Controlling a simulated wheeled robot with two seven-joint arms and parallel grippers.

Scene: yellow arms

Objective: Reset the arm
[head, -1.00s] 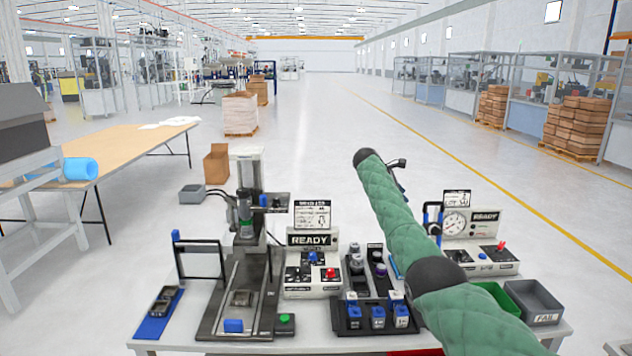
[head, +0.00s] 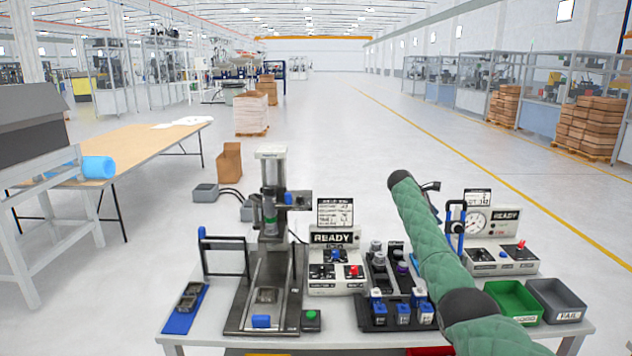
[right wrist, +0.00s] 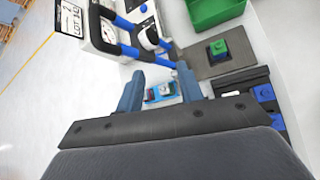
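My right arm, in a green quilted sleeve, reaches from the lower right over the workbench (head: 260,342) in the head view. Its gripper (head: 432,187) is small and partly hidden behind the end of the sleeve. In the right wrist view the two blue-grey fingers of the right gripper (right wrist: 160,84) stand well apart, with nothing held between them. Beyond and below the fingers lies a light-blue mat (right wrist: 158,100) with small parts on it. My left arm and gripper do not show.
The bench holds a black press (head: 270,235), a READY control box (head: 335,268), a black tray of blue-based parts (head: 375,320), a gauge station (head: 500,255), a green bin (head: 515,300) and a grey FAIL bin (head: 558,300).

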